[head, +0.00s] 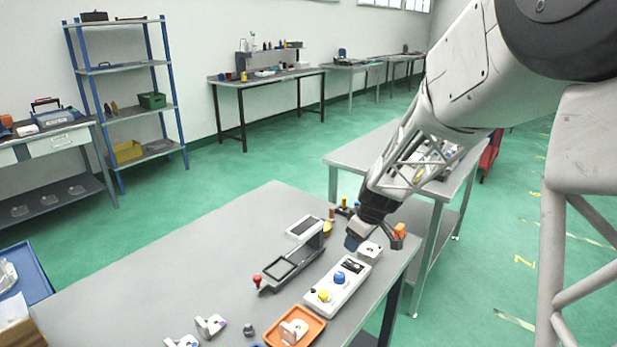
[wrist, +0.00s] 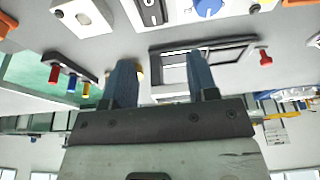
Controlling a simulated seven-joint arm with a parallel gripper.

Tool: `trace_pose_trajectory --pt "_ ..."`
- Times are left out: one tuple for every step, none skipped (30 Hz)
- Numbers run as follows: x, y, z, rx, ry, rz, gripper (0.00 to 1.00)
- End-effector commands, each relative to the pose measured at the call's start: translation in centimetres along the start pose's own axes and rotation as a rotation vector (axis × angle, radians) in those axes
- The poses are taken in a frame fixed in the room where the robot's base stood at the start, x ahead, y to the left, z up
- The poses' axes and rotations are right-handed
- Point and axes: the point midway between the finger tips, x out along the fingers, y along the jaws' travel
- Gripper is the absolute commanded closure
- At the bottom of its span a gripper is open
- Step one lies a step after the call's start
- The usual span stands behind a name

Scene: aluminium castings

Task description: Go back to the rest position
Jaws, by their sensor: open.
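My gripper (head: 373,241) is over the far right end of the grey workbench (head: 200,255), pointing down. In the wrist view its two blue fingers (wrist: 163,76) stand apart with nothing held between them. In the wrist view this block (wrist: 82,17) lies off to the upper left, clear of the fingers.
A control box with blue and yellow knobs (head: 338,287), a dark-framed fixture (head: 292,262) and an orange tray (head: 316,327) with a casting stand nearby. White castings (head: 210,326) lie at the front. A peg rack (wrist: 72,74) is near the far edge. The bench's left part is clear.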

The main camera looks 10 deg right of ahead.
Motion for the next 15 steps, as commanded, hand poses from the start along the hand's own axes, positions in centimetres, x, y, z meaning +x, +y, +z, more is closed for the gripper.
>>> trace_pose_trajectory --pt "-0.6 -0.5 0.1 0.009 0.000 0.003 0.47" --pt "-1.0 -0.8 0.2 0.016 -0.001 0.004 0.47" --pt "-1.6 -1.3 0.3 0.027 -0.002 0.005 0.47" --pt "-2.0 -1.6 0.4 0.037 -0.003 0.006 0.47" --pt "-2.5 -2.1 0.6 0.048 -0.005 0.007 0.47" --pt "-3.3 -2.7 0.8 0.062 -0.007 0.009 0.47" --pt "-3.9 -3.2 1.0 0.074 -0.008 0.011 0.47" --pt "-4.4 -3.7 1.1 0.088 -0.010 0.013 0.47" --pt "-5.2 -4.5 1.4 0.107 -0.012 0.016 0.47" --pt "-5.8 -5.1 1.7 0.120 -0.015 0.018 0.47" --pt "-6.4 -5.6 1.9 0.134 -0.017 0.021 0.47" --pt "-7.2 -6.4 2.3 0.154 -0.019 0.024 0.47" --pt "-7.8 -7.0 2.5 0.168 -0.022 0.027 0.47" --pt "-8.3 -7.6 2.8 0.183 -0.023 0.030 0.47" --pt "-9.0 -8.4 3.2 0.204 -0.027 0.033 0.47"
